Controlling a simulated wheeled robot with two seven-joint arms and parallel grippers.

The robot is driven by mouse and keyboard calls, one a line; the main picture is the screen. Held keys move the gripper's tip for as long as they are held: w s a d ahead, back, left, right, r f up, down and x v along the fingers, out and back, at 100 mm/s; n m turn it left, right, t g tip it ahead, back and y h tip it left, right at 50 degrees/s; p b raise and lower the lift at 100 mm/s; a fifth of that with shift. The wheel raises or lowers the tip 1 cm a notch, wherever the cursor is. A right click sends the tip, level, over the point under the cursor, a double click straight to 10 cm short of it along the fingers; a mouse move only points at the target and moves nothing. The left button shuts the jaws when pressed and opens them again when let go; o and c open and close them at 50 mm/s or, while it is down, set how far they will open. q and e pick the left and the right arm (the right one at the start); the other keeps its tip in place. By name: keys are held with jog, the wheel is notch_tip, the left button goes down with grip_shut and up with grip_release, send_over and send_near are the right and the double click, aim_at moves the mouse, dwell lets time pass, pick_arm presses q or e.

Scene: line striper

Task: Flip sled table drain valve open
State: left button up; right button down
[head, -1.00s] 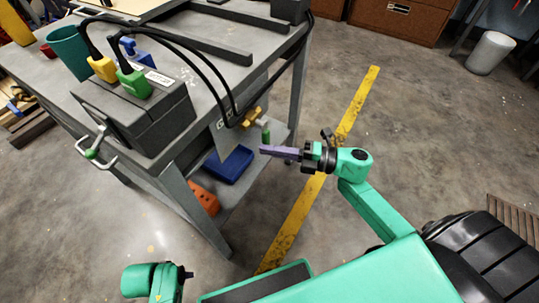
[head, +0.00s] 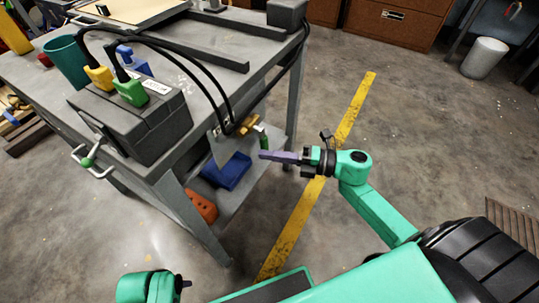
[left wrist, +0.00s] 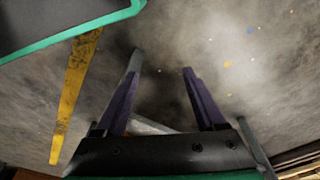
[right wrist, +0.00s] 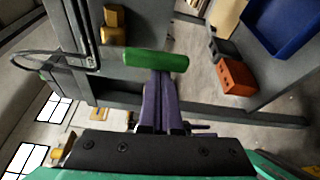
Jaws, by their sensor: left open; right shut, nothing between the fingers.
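The drain valve has a brass body (head: 246,125) on the table's right side and a green handle (head: 264,141) pointing down. In the right wrist view the green handle (right wrist: 157,60) lies crosswise just beyond the fingertips, with brass parts (right wrist: 114,24) at upper left. My right gripper (head: 264,155) is shut and empty, its purple fingertips close to the handle's lower end; I cannot tell whether they touch it. In the right wrist view its tips (right wrist: 158,76) meet the handle's near edge in the picture. My left gripper (left wrist: 160,70) is open and empty above the floor.
A blue bin (head: 228,171) and an orange block (head: 201,206) are on the lower shelf.

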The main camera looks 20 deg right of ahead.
pick_arm(q)
jog(key=r, duration=0.1)
jog(key=r+b, duration=0.1)
jog(key=r, duration=0.2)
jog(key=shift+w+d+r+b, duration=0.15)
jog(key=shift+d+r+b, duration=0.15)
jog(key=shift+r+b, duration=0.1)
pick_arm(e)
jog(key=w+d+r+n+t+h, duration=0.2)
jog(key=w+d+r+n+h, duration=0.2)
jog(key=n, duration=0.9)
jog(key=shift+w+d+r+h, duration=0.35)
jog(key=shift+d+r+h, duration=0.2)
jog(key=shift+d+h, duration=0.4)
jog(key=shift+a, duration=0.1)
pick_arm(q)
jog(key=shift+w+f, duration=0.1)
jog(key=shift+f, duration=0.05)
